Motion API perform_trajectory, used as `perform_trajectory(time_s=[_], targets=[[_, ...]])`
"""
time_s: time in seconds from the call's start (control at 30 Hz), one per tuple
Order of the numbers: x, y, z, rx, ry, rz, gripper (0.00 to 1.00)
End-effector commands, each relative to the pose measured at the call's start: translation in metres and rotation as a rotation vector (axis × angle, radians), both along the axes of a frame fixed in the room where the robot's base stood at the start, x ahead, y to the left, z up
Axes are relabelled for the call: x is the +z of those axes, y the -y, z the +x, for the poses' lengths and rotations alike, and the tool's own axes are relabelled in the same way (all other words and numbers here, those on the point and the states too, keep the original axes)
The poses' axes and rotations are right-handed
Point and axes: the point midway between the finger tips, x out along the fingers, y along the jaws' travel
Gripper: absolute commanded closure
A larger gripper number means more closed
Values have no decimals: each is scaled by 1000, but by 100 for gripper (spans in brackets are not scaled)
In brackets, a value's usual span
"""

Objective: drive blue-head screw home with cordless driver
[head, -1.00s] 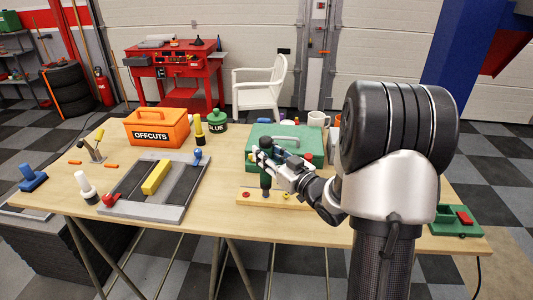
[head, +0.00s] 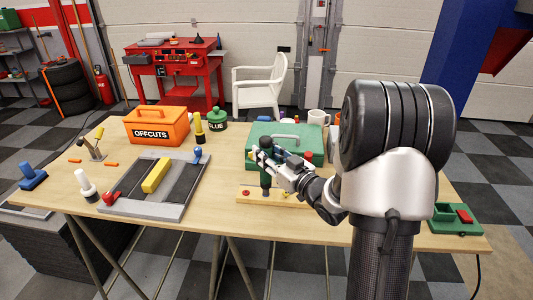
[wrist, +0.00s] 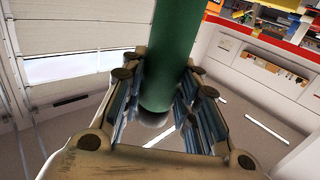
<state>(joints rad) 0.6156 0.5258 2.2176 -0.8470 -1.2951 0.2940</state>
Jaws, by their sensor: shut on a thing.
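My gripper (head: 267,162) is shut on the green cordless driver (head: 265,181), which stands upright with its lower end over the light wooden strip (head: 251,199) at the table's front. In the wrist view the driver (wrist: 172,50) is a green cylinder between the two fingers of my gripper (wrist: 165,115). A red screw head (head: 246,192) shows on the strip left of the driver, and a yellow one (head: 284,194) to its right. I cannot make out the blue-head screw; the driver and my gripper cover part of the strip. The driver's tip is too small to tell.
A green case (head: 262,133) stands just behind the driver. A white mug (head: 317,118) is at the back. Bare tabletop lies in front.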

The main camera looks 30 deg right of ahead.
Motion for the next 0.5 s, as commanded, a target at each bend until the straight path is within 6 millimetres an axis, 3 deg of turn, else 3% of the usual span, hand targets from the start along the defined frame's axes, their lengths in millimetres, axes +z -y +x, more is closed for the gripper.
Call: perform_trajectory(time_s=[0.33,0.5], targets=[[-2,0,0,0,-1,1,100],[7,0,0,0,0,0,100]])
